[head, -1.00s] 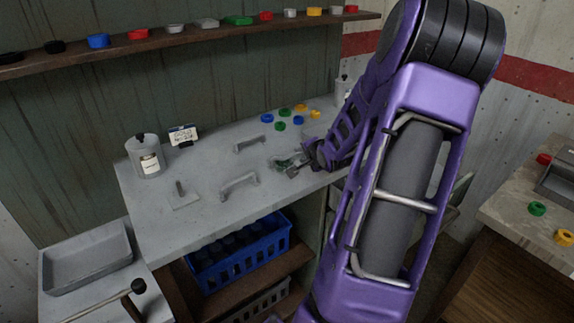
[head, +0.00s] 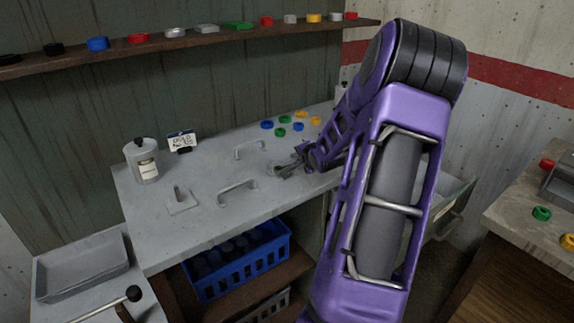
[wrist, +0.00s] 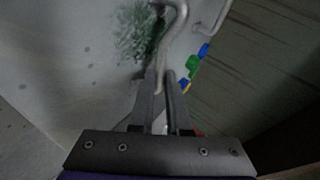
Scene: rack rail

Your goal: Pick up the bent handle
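A grey, curved handle shows at the top middle of the wrist view (wrist: 181,22). Its lower end comes down to the fingertips. My gripper (wrist: 162,82) has its two fingers close together around or just above that end; whether they press on it I cannot tell. In the head view my gripper (head: 281,171) is low over the right part of the grey counter. Two grey handles lie there to its left, a front one (head: 237,187) and a back one (head: 250,148). Which of them is bent is too small to tell.
A second handle (wrist: 212,14) shows near the wall in the wrist view. Coloured rings (head: 298,126) lie behind my gripper. A flat plate with a peg (head: 181,202), a jar (head: 143,163) and a sign (head: 182,141) stand farther left. A blue crate (head: 240,268) is below the counter.

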